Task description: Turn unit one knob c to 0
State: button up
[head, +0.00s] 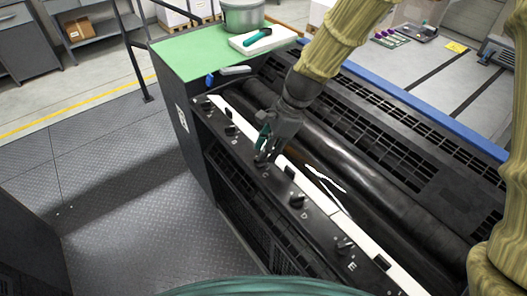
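Knob c (261,161) is a small black knob on the dark front rail of the ink unit (240,205), just above the letter C. My gripper (264,151) points down at knob c, with its fingertips right at it. The fingers cover much of the knob, so its pointing direction is hard to read. I cannot tell whether the fingers grip it or only stand around it.
Knob D (297,200) and knob E (345,246) lie along the rail to the lower right; knob B (231,129) is to the upper left. Dark rollers (325,150) run behind the rail. A green-topped surface (190,55) holds a metal pot (243,17). The floor at left is clear.

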jog(key=shift+x, duration=1.15)
jog(key=shift+c, duration=0.3)
grip_shut()
